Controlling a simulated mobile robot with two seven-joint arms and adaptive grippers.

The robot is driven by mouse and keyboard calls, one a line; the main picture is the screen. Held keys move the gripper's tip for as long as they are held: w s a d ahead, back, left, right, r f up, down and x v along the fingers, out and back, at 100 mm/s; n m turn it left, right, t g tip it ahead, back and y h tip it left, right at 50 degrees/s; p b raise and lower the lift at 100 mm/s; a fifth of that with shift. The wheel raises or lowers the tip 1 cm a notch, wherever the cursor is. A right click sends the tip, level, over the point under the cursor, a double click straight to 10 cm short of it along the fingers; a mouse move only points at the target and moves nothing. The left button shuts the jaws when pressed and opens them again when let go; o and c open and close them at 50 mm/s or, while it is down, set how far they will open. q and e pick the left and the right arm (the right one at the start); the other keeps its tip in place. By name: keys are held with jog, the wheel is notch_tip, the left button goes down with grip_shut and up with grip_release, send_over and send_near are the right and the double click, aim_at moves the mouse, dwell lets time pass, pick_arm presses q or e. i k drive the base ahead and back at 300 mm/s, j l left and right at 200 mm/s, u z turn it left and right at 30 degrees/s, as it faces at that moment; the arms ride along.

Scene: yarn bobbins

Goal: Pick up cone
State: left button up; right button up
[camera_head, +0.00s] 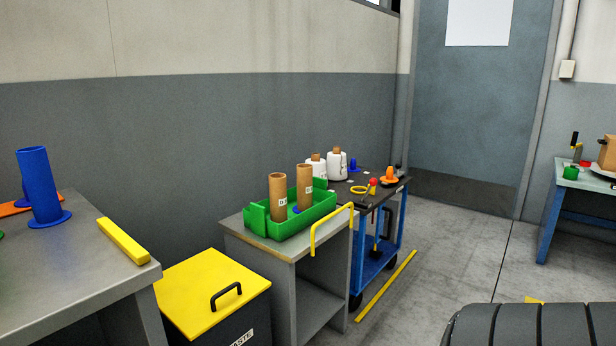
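Two brown cardboard tubes, a left one (277,199) and a right one (304,187), stand upright in a green crate (318,214) on a grey stand. Two white yarn bobbins with brown cores, one nearer (318,169) and one farther right (337,166), stand on the dark top of a blue cart (378,262) behind the crate. A small orange cone-like piece (390,175) sits at that cart's right end. I cannot tell which of these is the task's cone. Neither of my grippers is in view.
A grey table (90,258) at left holds a blue flanged tube (40,188) and a yellow bar (122,241). A yellow-lidded waste bin (205,288) stands between table and stand. A blue-legged table (590,183) is far right. Open floor lies right of the cart.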

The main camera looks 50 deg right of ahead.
aim_at(318, 164)
jog(key=j+z, duration=0.2)
jog(key=z, duration=0.3)
jog(key=j+z, duration=0.25)
jog(key=z, duration=0.2)
